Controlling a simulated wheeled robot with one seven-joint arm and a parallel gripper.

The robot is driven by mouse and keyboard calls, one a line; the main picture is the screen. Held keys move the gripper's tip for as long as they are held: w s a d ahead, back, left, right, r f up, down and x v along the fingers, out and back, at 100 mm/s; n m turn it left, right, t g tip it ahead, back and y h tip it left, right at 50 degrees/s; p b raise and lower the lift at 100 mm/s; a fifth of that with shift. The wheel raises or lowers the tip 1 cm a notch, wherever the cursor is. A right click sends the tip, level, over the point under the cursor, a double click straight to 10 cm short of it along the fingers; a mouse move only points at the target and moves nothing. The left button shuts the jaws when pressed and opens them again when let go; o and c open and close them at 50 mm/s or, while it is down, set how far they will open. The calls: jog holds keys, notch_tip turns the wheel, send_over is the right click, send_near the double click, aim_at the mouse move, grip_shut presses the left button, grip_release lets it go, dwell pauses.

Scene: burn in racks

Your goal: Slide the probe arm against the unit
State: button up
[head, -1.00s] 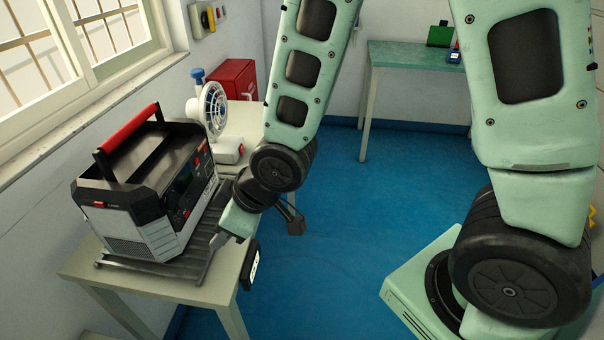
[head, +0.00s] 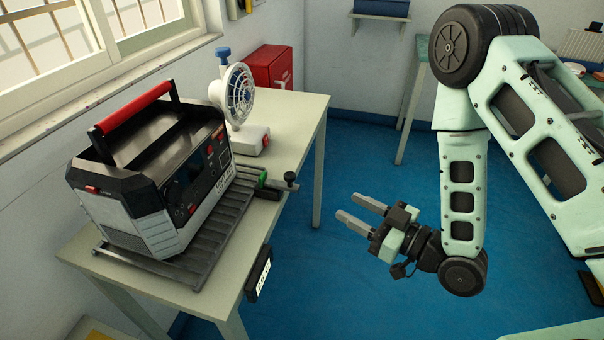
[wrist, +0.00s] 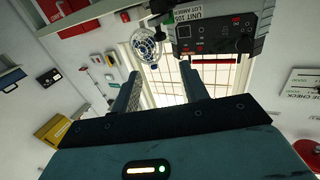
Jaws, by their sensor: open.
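The unit (head: 165,185) is a grey and black box with a red carry handle, upright on a dark slatted rack (head: 205,255) on the table. It also shows at the top of the wrist view (wrist: 222,38). What looks like the probe arm (head: 264,182) is a small dark slide with a green part and a black knob, at the rack's far right end. I cannot tell whether it touches the unit. My gripper (head: 350,208) is open and empty, over the floor right of the table and apart from the knob; its fingers also show in the wrist view (wrist: 162,82).
A white fan (head: 236,100) stands behind the unit on the pale table (head: 295,135), with a red cabinet (head: 272,68) farther back. A small dark tag (head: 259,272) hangs at the table's front edge. The blue floor between table and arm is clear.

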aim_at(294, 177)
jog(key=b+x, duration=0.8)
jog(key=x, duration=0.9)
jog(key=shift+w+a+b, duration=0.1)
jog(key=shift+w+b, duration=0.05)
jog(key=shift+b, duration=0.2)
